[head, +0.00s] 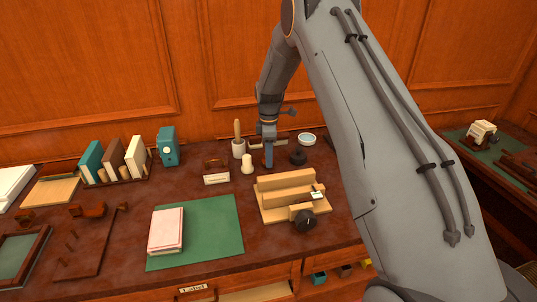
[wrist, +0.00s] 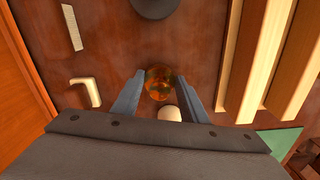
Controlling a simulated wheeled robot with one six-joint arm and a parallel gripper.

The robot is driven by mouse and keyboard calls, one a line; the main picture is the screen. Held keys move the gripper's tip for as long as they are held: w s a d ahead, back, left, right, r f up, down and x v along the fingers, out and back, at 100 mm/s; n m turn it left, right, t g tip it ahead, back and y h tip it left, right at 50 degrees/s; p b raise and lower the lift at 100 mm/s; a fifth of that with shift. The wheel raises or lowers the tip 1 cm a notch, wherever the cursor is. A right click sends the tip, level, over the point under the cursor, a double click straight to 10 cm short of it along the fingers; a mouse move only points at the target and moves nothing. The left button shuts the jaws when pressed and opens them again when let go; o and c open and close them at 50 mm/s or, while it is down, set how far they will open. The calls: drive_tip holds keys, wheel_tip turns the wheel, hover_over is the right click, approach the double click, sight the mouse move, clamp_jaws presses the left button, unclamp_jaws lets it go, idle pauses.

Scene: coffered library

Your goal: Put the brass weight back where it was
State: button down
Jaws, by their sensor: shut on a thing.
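The brass weight (wrist: 158,83) is a shiny round amber-gold thing in the wrist view. It sits between the two fingers of my gripper (wrist: 158,97), which is shut on it. In the head view my gripper (head: 268,158) points straight down, low over the back of the desk, and its finger hides the weight. I cannot tell whether the weight touches the desk top. A small cream piece (head: 247,163) stands just left of my gripper; a cream rounded top (wrist: 168,113) also shows close beside the weight in the wrist view.
A dark round object (head: 298,156) stands right of my gripper, with a pale bowl (head: 307,139) behind. A cream cup with a stick (head: 238,147) is behind left. A stepped wooden block (head: 290,194) lies in front. A green mat (head: 225,240) holds a pink-topped book (head: 165,230).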

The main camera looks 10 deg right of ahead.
drive_tip(key=shift+f, duration=0.1)
drive_tip(key=c, duration=1.1)
unclamp_jaws()
wheel_tip(320, 180, up, 11)
drive_tip(key=b, duration=0.4)
drive_tip(key=s+m, duration=0.5)
drive_tip(key=s, duration=0.6)
drive_tip(key=s+f+m+t, duration=0.1)
drive_tip(key=s+m, duration=0.4)
drive_tip(key=s, duration=0.7)
drive_tip(key=s+f+m, duration=0.1)
drive_tip(key=s+m, duration=0.4)
drive_tip(key=s, duration=0.7)
drive_tip(key=shift+a+m+b, duration=0.15)
drive_tip(key=shift+m+b, duration=0.15)
drive_tip(key=shift+m, duration=0.1)
